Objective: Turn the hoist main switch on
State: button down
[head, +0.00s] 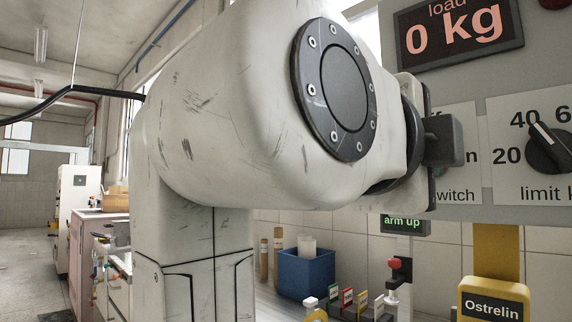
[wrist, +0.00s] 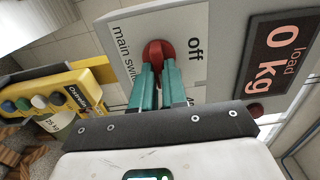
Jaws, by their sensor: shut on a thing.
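The hoist main switch is a red rotary knob (wrist: 159,50) on a white plate (wrist: 122,24) marked "main switch" and "off" in the wrist view. My gripper (wrist: 158,70) has its two green fingers shut on the knob, and they cover part of it and part of the "on" label. In the head view my white arm hides the knob; only the ends of the "off", "on" and "switch" labels show. The load display (head: 458,30) above the switch plate reads 0 kg. It also shows in the wrist view (wrist: 282,58).
A dark limit knob (head: 549,150) sits right of the switch. Below the panel are a yellow Ostrelin unit (head: 492,300), an "arm up" sign (head: 403,222), a red-topped control (head: 400,266) and a blue bin (head: 306,272). Open floor (head: 35,265) shows at far left.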

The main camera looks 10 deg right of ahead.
jog(key=shift+f, duration=0.1)
dwell(0.3)
jog(key=c, duration=1.2)
grip_release()
jog(key=shift+o, duration=0.2)
jog(key=shift+a, duration=0.1)
jog(key=v, duration=1)
jog(key=shift+s+a+b, duration=0.25)
jog(key=shift+b, duration=0.05)
